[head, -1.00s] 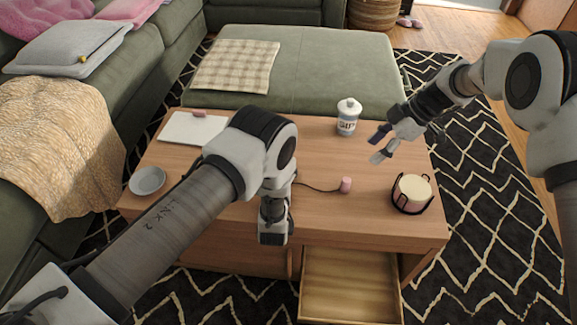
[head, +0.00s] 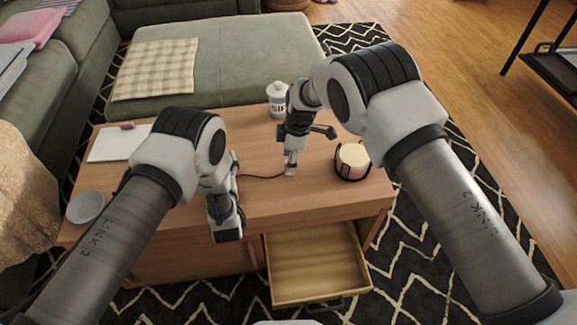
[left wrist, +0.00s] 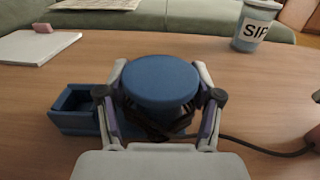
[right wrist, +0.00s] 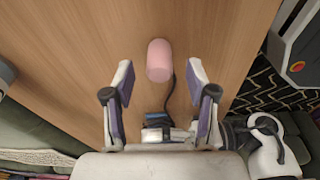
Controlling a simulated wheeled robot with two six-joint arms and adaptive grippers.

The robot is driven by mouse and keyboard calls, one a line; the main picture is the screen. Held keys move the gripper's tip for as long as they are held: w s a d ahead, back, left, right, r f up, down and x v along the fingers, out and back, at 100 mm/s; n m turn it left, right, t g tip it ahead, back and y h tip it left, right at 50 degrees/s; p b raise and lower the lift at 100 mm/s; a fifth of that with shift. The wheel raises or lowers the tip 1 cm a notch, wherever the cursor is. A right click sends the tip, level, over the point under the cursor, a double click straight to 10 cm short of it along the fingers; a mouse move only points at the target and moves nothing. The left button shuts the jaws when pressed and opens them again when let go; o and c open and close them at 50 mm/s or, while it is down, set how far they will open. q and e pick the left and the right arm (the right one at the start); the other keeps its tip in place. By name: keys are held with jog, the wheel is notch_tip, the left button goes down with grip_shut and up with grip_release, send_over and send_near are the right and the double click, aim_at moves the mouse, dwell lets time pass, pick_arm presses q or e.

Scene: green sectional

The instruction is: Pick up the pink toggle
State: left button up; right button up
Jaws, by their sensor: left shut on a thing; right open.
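The pink toggle (right wrist: 159,60) is a small rounded cylinder at the end of a dark cord on the wooden table. In the right wrist view it is between and slightly beyond the tips of my open right gripper (right wrist: 160,72), with gaps to both fingers. In the head view my right gripper (head: 290,166) points down over it and mostly hides it. My left gripper (left wrist: 160,98) is shut on a round blue piece (left wrist: 160,80) beside an open blue box (left wrist: 74,110). The cord (left wrist: 265,149) runs right from there. My left arm hides this in the head view.
A grey bowl (head: 85,207) and white board (head: 118,144) are at left. The front drawer (head: 312,262) is open.

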jog(key=shift+a+f, duration=0.1)
jog(key=shift+f, duration=0.8)
grip_shut()
jog(key=shift+r, duration=0.1)
notch_tip(320, 180, up, 10)
jog(key=shift+f, duration=0.1)
